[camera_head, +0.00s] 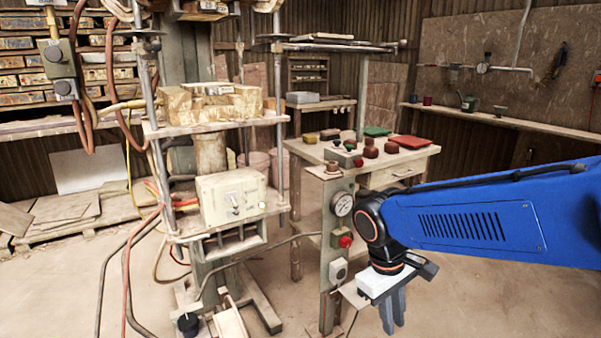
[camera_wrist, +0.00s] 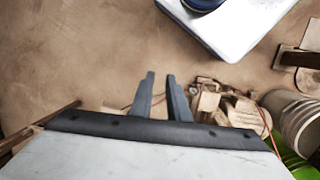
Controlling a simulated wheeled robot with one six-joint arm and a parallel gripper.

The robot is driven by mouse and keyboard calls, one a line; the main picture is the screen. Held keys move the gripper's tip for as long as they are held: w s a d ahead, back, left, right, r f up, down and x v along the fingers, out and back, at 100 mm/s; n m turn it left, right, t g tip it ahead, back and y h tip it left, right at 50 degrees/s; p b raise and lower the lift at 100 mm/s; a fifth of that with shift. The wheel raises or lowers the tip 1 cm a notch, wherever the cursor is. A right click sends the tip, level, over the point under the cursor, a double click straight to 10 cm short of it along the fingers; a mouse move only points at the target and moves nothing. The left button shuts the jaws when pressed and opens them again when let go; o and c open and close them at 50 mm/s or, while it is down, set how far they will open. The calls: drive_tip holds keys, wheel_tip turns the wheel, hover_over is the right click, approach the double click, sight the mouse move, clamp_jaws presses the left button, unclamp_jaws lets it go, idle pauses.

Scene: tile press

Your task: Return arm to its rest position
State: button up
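My blue arm (camera_head: 480,215) reaches in from the right edge of the head view, and its wrist hangs in front of the press's control post. My gripper (camera_head: 393,326) points down over the floor, right of the press. In the wrist view my gripper's two grey fingers (camera_wrist: 160,75) stand a small gap apart, with bare floor showing between them. Nothing is held.
The tile press (camera_head: 232,200) stands left of centre. The control post (camera_head: 340,232), with gauge and red button, is close beside my wrist. A worktable (camera_head: 415,158) with red and green items stands behind. Hoses (camera_head: 128,250) hang at left. Open floor (camera_head: 470,300) lies below my arm.

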drive_tip(key=s+d+r+m+t+y, duration=0.2)
drive_tip(key=s+d+r+m+t, duration=0.2)
drive_tip(key=s+d, duration=0.5)
drive_tip(key=shift+d+m+t, duration=0.2)
drive_tip(key=shift+m+t, duration=0.4)
drive_tip(key=shift+m, duration=0.4)
